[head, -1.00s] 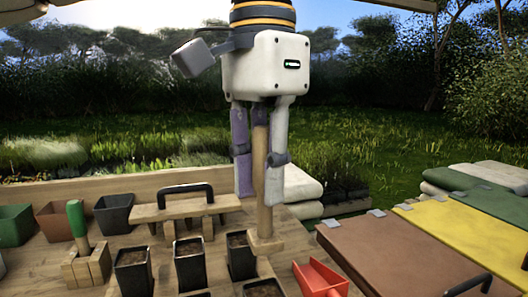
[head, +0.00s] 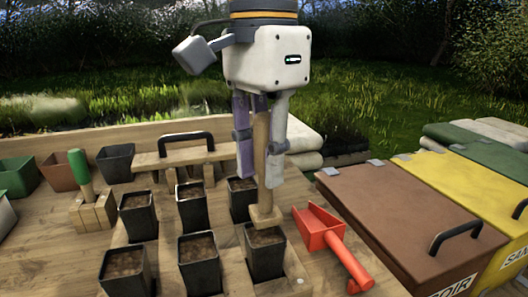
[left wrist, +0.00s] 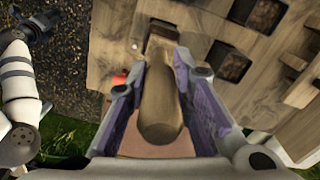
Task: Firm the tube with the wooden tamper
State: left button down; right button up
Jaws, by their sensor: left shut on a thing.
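My left gripper (head: 260,168) is shut on the wooden tamper (head: 262,135), gripping its upright handle; the tamper also shows between the purple-lined fingers in the left wrist view (left wrist: 162,105). The tamper's square foot (head: 265,216) is at the far part of a black square tube (head: 266,262) filled with brown soil, at the right of the front row. The foot hides part of the tube's far rim. I cannot tell whether it touches the soil.
Several other soil-filled black tubes (head: 199,272) stand to the left and behind. A red scoop (head: 320,228) lies close at right, beside a brown-lidded bin (head: 400,215). A green-handled tool (head: 80,166) stands in a wooden block at left. A wooden board with a dark handle (head: 185,152) is behind.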

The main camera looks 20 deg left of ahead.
aim_at(263, 114)
pick_arm(q)
jog(key=shift+f, duration=0.25)
dwell(0.7)
jog(key=shift+f, duration=0.35)
jog(key=shift+f, duration=0.2)
jog(key=shift+f, duration=0.75)
jog(key=shift+s+f, duration=0.1)
jog(key=shift+f, duration=0.75)
dwell(1.9)
jog(key=shift+r, duration=5.65)
